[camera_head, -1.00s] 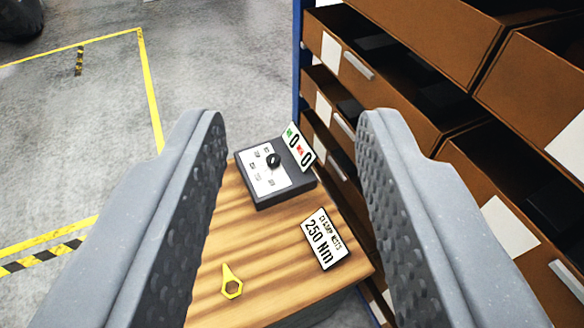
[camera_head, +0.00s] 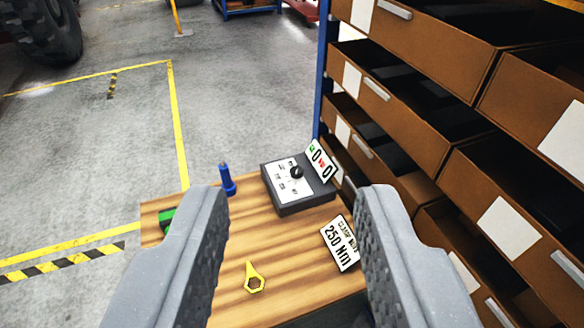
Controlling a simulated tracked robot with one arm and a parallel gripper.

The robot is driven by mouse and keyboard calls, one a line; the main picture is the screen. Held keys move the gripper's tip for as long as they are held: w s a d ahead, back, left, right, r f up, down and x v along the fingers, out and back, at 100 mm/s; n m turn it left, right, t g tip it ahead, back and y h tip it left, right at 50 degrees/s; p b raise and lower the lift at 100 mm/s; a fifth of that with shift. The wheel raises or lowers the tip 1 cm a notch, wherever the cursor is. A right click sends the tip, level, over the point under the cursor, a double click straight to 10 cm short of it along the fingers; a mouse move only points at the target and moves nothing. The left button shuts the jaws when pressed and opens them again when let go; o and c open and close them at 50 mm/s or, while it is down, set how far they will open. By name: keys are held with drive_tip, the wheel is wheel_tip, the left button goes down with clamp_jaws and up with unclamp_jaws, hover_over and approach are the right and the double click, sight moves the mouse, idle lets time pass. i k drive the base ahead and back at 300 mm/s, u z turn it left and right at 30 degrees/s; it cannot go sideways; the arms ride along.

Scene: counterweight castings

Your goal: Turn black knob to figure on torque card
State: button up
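The black knob (camera_head: 296,171) sits on the white face of a dark control box (camera_head: 291,205) at the back of a wooden bench top (camera_head: 282,296). Small labels surround the knob; they are too small to read. A counter plate (camera_head: 320,160) at the box's right back edge shows green and red marks and two zeros. The torque card (camera_head: 341,243) lies on the bench in front of the box and reads "CLASP NUTS 250 Nm". My gripper (camera_head: 293,205) is open and empty, its two grey fingers wide apart, short of the box, which shows between and beyond them.
A blue upright item (camera_head: 227,180) and a green item (camera_head: 167,218), partly hidden by my left finger, are at left. Brown drawers (camera_head: 420,90) rise close on the right. The floor at left is open.

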sight(297, 173)
drive_tip(key=u, duration=0.05)
drive_tip(key=i, duration=0.9)
drive_tip(key=z, duration=0.1)
